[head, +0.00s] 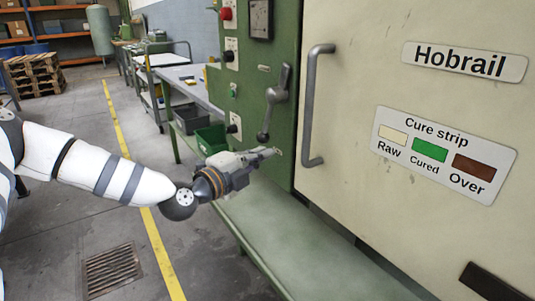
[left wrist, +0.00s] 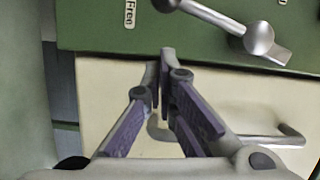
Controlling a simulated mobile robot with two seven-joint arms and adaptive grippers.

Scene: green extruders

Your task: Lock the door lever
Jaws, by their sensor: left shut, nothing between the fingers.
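The door lever (head: 277,97) is a grey metal lever on the green machine panel, left of the cream door (head: 365,65). Its arm slants down and slightly left from the hub to a round knob. My left gripper (head: 275,153) is just below the knob, its fingers shut and empty, pointing right toward the door edge. It appears apart from the lever. In the left wrist view the lever (left wrist: 215,17) crosses the top right, beyond the fingertips (left wrist: 163,55). A white label reading "Free" (left wrist: 130,13) shows near the knob. My right gripper is out of view.
A grey vertical door handle (head: 312,105) stands right of the lever. A green ledge (head: 300,240) runs below the door. A green bin (head: 211,138) and a workbench (head: 185,82) are at the left. A red button (head: 226,13) is higher on the panel.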

